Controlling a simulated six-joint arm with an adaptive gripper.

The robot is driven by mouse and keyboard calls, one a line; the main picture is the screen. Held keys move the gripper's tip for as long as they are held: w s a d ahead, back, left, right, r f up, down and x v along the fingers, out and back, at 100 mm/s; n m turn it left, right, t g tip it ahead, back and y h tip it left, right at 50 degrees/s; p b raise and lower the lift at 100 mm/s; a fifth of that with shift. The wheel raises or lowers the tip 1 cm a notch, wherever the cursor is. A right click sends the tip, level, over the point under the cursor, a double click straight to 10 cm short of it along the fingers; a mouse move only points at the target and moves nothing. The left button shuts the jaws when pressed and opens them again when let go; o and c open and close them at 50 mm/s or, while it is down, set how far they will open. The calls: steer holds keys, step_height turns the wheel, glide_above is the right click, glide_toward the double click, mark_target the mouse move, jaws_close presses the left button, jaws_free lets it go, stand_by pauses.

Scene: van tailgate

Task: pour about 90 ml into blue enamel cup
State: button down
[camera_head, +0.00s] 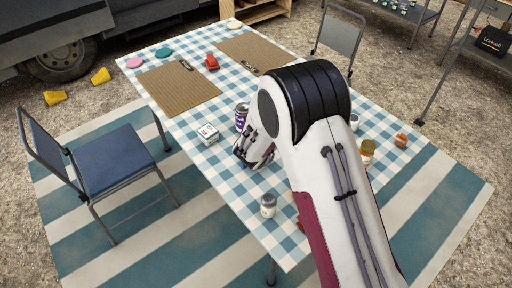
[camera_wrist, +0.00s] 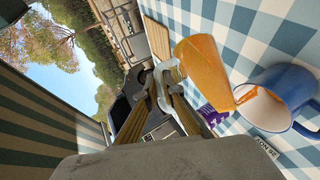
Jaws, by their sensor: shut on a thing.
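The blue enamel cup (camera_wrist: 288,88) is at the right of the wrist view, on the checked cloth, with its white inside facing my gripper. Orange liquid shows inside it. An orange container (camera_wrist: 203,72) is tilted beside it, its lower end close to the cup's rim; I cannot tell whether a stream runs between them. My gripper (camera_wrist: 168,92) appears shut on this container, though the contact is partly hidden. In the head view my gripper (camera_head: 255,148) is low over the table, partly behind my arm, which hides the blue cup and orange container.
A purple can (camera_head: 241,116) stands close to my gripper, and a white box (camera_head: 207,134) lies left of it. A grey-lidded jar (camera_head: 268,205) is at the table's near edge. A yellow-labelled jar (camera_head: 367,150) stands to the right. Brown mats (camera_head: 178,88) lie farther back.

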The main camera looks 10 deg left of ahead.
steer(key=shift+s+a+r, duration=0.1)
steer(key=shift+a+r, duration=0.2)
stand_by(0.4)
steer(key=shift+s+a+r+n, duration=0.1)
steer(key=shift+a+n, duration=0.15)
steer(key=shift+n, duration=0.05)
steer(key=shift+s+a+r+n+t+h, duration=0.2)
steer(key=shift+a+t+h, duration=0.1)
steer(key=shift+a, duration=0.25)
steer(key=shift+s+a+r+n+t+h, duration=0.2)
steer(key=shift+a+t+h, duration=0.1)
steer(key=shift+a, duration=0.2)
steer(key=d, duration=0.1)
steer(key=w+d+f+m, duration=0.1)
steer(key=d+g+y, duration=0.1)
steer(key=shift+w+d+f, duration=0.15)
steer(key=shift+w+f, duration=0.05)
steer(key=shift+w, duration=0.05)
steer(key=shift+w+d+f+m+g+y, duration=0.2)
steer(key=shift+d+f+m+g+y, duration=0.3)
steer(key=shift+f+m+y, duration=0.1)
steer(key=shift+w+f+y, duration=0.1)
steer(key=shift+f+y, duration=0.2)
steer(key=shift+y, duration=0.1)
steer(key=shift+d, duration=0.1)
